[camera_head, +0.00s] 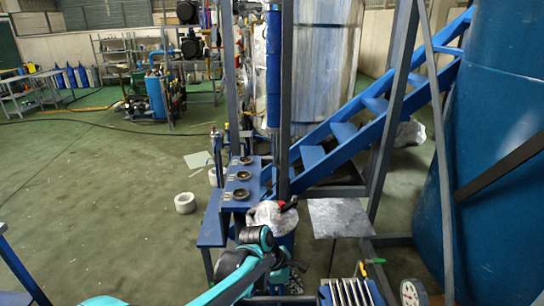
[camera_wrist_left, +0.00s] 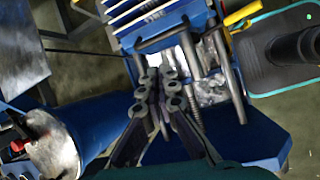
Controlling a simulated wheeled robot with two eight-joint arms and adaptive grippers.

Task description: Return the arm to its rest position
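My left arm (camera_head: 232,283), teal and black, comes in at the bottom of the head view and reaches over the front of the blue equipment. My left gripper (camera_wrist_left: 155,75) points away from the wrist in the left wrist view. Its two dark fingers are close together, and I see nothing held between them. It is over a blue frame (camera_wrist_left: 240,140) with metal bars and hoses; whether it touches any of these I cannot tell. In the head view the fingers are hard to make out among the dark parts. My right gripper is not in view.
A blue drum with a crumpled cover (camera_head: 272,214) stands close to the arm. A flat metal plate (camera_head: 340,217), a pressure gauge (camera_head: 409,293) and a blue rack of rods (camera_head: 350,292) are to the right. Blue stairs (camera_head: 345,139) rise behind. Open green floor (camera_head: 110,200) lies left.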

